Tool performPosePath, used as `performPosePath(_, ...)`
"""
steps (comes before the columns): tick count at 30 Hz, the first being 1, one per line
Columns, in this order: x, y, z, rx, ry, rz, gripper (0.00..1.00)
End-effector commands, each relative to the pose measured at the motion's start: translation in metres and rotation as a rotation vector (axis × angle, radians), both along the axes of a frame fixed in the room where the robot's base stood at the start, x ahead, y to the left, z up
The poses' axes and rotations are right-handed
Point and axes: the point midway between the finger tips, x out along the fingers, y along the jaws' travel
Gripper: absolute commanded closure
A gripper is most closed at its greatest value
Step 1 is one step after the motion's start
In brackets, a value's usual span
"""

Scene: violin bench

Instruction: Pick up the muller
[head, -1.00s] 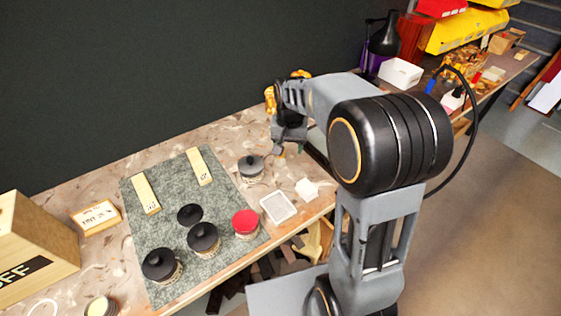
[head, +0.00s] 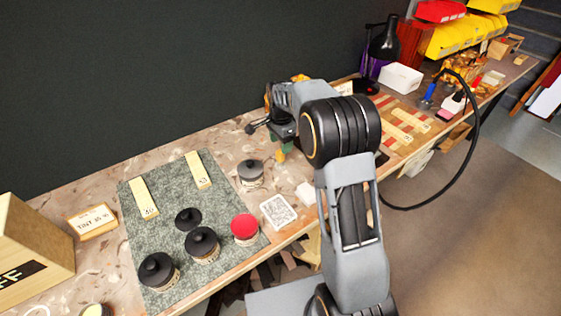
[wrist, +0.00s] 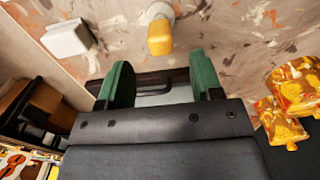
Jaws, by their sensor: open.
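A small upright piece with a yellow top and a pale round base (wrist: 160,32) stands on the bench in the wrist view, just beyond the gap between my fingers. It looks like the muller, though I cannot be sure.
A grey-lidded jar (head: 250,172), a white block (head: 306,193) and a patterned white tile (head: 278,211) are nearby. A grey mat (head: 165,232) holds dark-lidded jars and a red-lidded one (head: 244,227). Amber lumps (wrist: 297,83) lie right in the wrist view.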

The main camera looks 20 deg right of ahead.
Motion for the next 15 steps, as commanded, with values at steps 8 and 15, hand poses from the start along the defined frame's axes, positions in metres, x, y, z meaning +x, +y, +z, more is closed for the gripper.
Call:
performPosePath(8, 0.000, 0.000, -0.017, 0.000, 0.001, 0.002, 0.40)
performPosePath(15, 0.000, 0.002, -0.049, 0.000, 0.002, 0.002, 0.40)
